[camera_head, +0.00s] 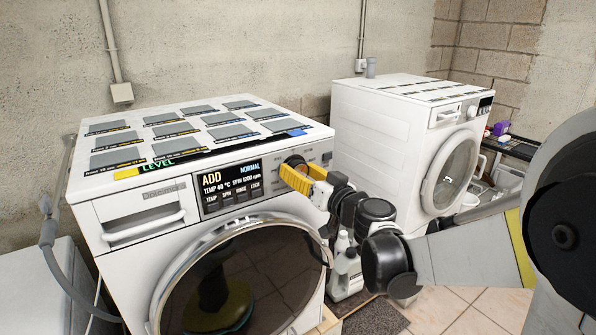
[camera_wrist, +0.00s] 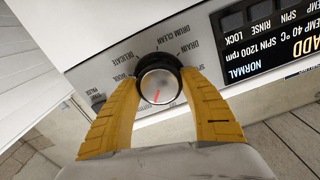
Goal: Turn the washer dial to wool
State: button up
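The washer dial (camera_wrist: 160,87) is a round silver knob with a dark rim and a red mark, which points toward the bottom of the wrist view. It sits right of the lit display (camera_head: 231,187) on the near washer (camera_head: 140,275); the display reads NORMAL. My gripper (camera_wrist: 160,76) has yellow fingers on both sides of the dial, with no clear gap at the tips, so it looks shut on it. In the head view, my gripper (camera_head: 300,172) partly covers the dial. The wool label (camera_wrist: 124,76) is left of the dial in the wrist view, beside a fingertip.
A second washer (camera_head: 380,130) stands at the right behind my arm. Flat dark panels and labels lie on the near washer's top (camera_head: 160,163). A detergent drawer (camera_head: 145,215) is at the left of its front. The round door (camera_head: 235,285) is below the dial.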

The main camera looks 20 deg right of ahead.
jog(key=shift+m, duration=0.4)
jog(key=m, duration=0.3)
jog(key=m+p, duration=0.1)
jog(key=m, duration=0.3)
jog(key=shift+d, duration=0.1)
jog(key=m, duration=0.4)
jog(key=shift+f, duration=0.1)
jog(key=shift+m, duration=1.9)
jog(key=o, duration=1.2)
jog(key=shift+w, duration=0.1)
